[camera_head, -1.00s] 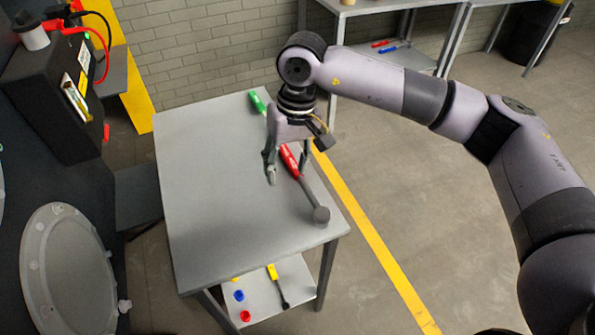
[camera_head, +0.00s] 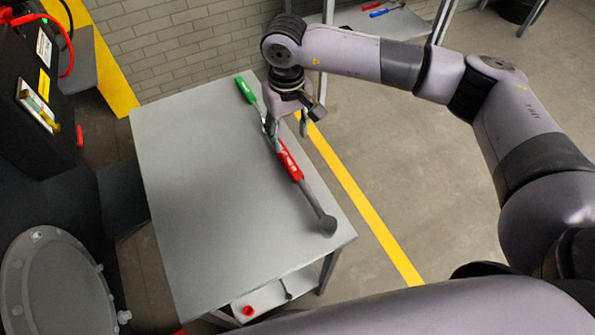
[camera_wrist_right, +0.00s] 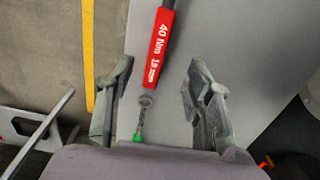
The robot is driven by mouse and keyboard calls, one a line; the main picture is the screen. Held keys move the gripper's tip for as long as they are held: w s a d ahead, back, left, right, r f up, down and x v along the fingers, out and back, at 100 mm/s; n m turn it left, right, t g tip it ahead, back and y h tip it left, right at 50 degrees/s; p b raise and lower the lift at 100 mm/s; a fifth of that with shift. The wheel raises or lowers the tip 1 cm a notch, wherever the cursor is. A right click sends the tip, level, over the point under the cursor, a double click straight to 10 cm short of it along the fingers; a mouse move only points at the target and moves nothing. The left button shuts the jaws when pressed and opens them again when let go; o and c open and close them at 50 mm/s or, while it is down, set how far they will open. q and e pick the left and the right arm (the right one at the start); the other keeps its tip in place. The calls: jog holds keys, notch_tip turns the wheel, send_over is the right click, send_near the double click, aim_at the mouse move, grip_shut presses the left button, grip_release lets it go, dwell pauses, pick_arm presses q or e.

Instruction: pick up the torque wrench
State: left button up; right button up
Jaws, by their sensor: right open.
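The torque wrench (camera_head: 289,162) has a red grip and a grey shaft that ends in a round head near the table's near right corner. It lies flat on the grey table (camera_head: 200,200). In the right wrist view its red grip (camera_wrist_right: 158,48) reads "40 Nm". My right gripper (camera_head: 288,130) is open above the far end of the red grip. In the right wrist view its fingers (camera_wrist_right: 158,74) stand apart on both sides of the grip's end, with nothing held between them. My left gripper is not in view.
A green-handled tool (camera_head: 245,90) lies just beyond the wrench, partly hidden by my right gripper. A lower shelf (camera_head: 270,298) holds a red item. A dark machine (camera_head: 40,110) stands at the left. The table's left half is clear.

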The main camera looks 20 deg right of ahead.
aim_at(289, 161)
notch_tip(289, 161, down, 4)
jog(key=shift+r+p, duration=0.1)
jog(key=shift+p, duration=0.3)
notch_tip(289, 161, down, 3)
jog(key=shift+w+f+p, duration=0.1)
jog(key=shift+p, duration=0.3)
notch_tip(289, 161, down, 4)
jog(key=shift+w+r+p, duration=0.15)
jog(key=shift+p, duration=0.65)
jog(key=shift+f, duration=0.55)
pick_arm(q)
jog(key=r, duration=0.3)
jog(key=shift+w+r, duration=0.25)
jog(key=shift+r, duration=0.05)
pick_arm(e)
jog(key=shift+c, duration=0.6)
grip_shut()
jog(key=shift+r, duration=0.1)
